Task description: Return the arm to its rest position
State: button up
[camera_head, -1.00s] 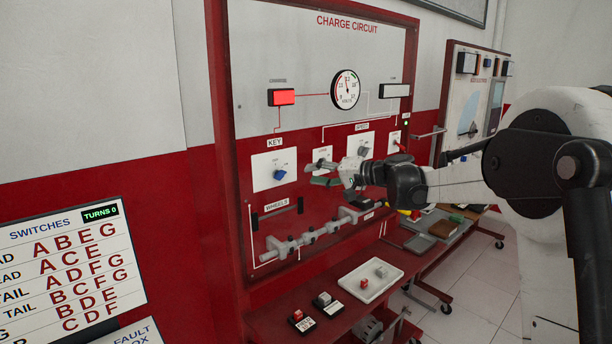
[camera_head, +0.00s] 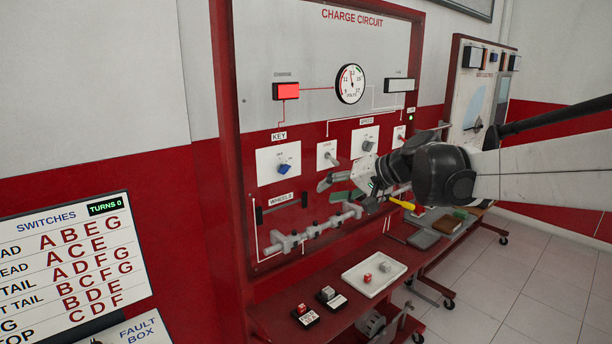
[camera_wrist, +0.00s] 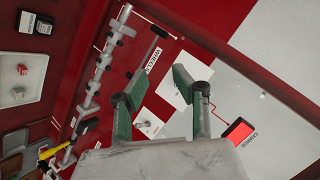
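My gripper (camera_head: 334,188) is in front of the charge circuit panel (camera_head: 262,105), near its lower right part. In the wrist view my gripper (camera_wrist: 160,92) shows two green-padded fingers spread apart with nothing between them, the panel behind. My arm (camera_head: 535,172) reaches in from the right edge of the head view. I cannot tell whether a finger touches the panel.
A blue key knob (camera_head: 284,168), a lever (camera_head: 330,158) and a shaft with grey blocks (camera_head: 315,230) are on the panel. A white tray (camera_head: 358,284) stands on the red shelf below. A yellow-handled tool (camera_head: 402,203) is near the gripper. A switches board (camera_head: 70,262) is at left.

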jog(key=s+d+f+h, duration=0.3)
jog(key=s+d+f, duration=0.1)
jog(key=s, duration=0.7)
jog(key=s+d+f+h, duration=0.3)
jog(key=s+d+f, duration=0.2)
jog(key=s, duration=0.6)
jog(key=s+d+f+h, duration=0.3)
jog(key=s+d+f, duration=0.1)
jog(key=s, duration=0.7)
jog(key=shift+d+f, duration=0.4)
jog(key=shift+w, duration=0.1)
